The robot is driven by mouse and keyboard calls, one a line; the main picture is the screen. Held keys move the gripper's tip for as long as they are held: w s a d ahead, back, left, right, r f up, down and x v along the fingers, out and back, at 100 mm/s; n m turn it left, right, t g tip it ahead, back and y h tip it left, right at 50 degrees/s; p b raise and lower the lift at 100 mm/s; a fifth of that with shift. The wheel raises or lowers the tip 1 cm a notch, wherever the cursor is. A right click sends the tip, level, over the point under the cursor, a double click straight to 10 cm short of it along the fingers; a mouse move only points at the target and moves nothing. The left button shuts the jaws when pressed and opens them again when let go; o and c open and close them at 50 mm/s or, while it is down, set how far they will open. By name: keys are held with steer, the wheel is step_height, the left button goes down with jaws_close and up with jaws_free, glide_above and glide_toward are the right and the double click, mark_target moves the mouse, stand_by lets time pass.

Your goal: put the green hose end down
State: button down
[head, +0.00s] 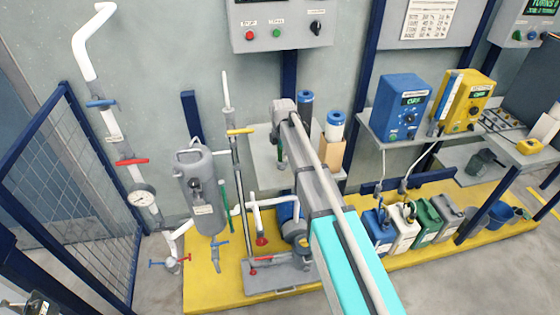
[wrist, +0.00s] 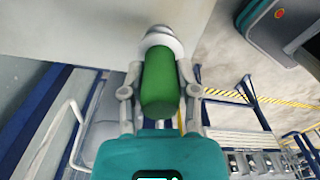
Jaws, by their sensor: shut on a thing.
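The green hose end (wrist: 160,82) is a thick green cylinder with a pale grey-white rounded cap at its far end. In the wrist view it sits between the two grey fingers of my gripper (wrist: 161,74), which are shut on it from both sides. In the head view my arm reaches from the lower right to the shelf by the wall. A small green piece (head: 281,150) shows below its grey far end. My own arm hides most of the gripper there, and I cannot tell whether the hose end touches anything.
A grey shelf (head: 262,174) carries blue-topped cylinders (head: 335,122) behind my arm. A grey tank (head: 203,190) and pipes with coloured valves stand left. Blue (head: 400,107) and yellow (head: 465,100) units sit on a right shelf. Several canisters stand on the yellow platform (head: 350,275) below.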

steer(key=shift+w+f+b, duration=0.25)
steer(key=shift+f+b, duration=0.05)
steer(key=shift+f, duration=0.3)
steer(key=shift+f+b, duration=1.2)
steer(key=shift+b, duration=0.05)
steer(key=shift+s, duration=0.1)
steer(key=shift+c, duration=1.8)
jaws_free()
steer(key=shift+f, duration=0.1)
step_height(320, 180, up, 12)
steer(key=p, duration=1.2)
